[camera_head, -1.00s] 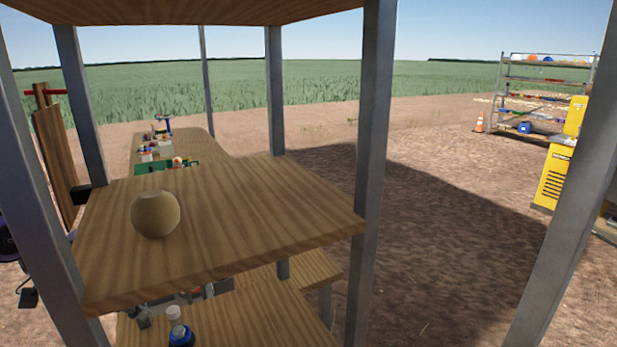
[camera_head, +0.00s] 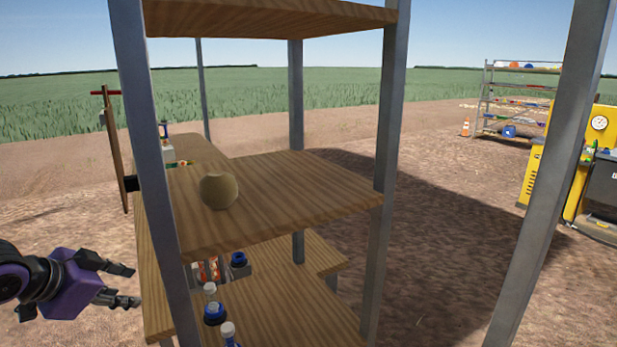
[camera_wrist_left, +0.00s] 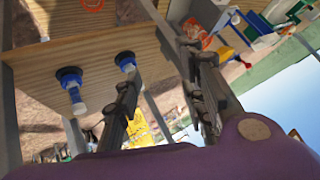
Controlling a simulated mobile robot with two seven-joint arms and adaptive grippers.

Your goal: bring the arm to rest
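My left gripper (camera_head: 132,285) is purple with dark fingers and comes in from the left in the head view. Its two fingers are apart with nothing between them. It is outside the shelf frame, left of the near grey post. The left wrist view shows the same open fingers (camera_wrist_left: 165,100) with shelf boards beyond them. A round tan onion (camera_head: 218,190) rests on the middle wooden shelf (camera_head: 300,190), apart from the gripper. My right gripper is not in view.
Grey posts (camera_head: 160,180) frame the wooden shelves. Blue-and-white bottles (camera_head: 212,305) stand on the lower shelf (camera_head: 285,310). A yellow machine (camera_head: 560,160) and a metal rack (camera_head: 515,105) stand at the right. Bare ground lies between.

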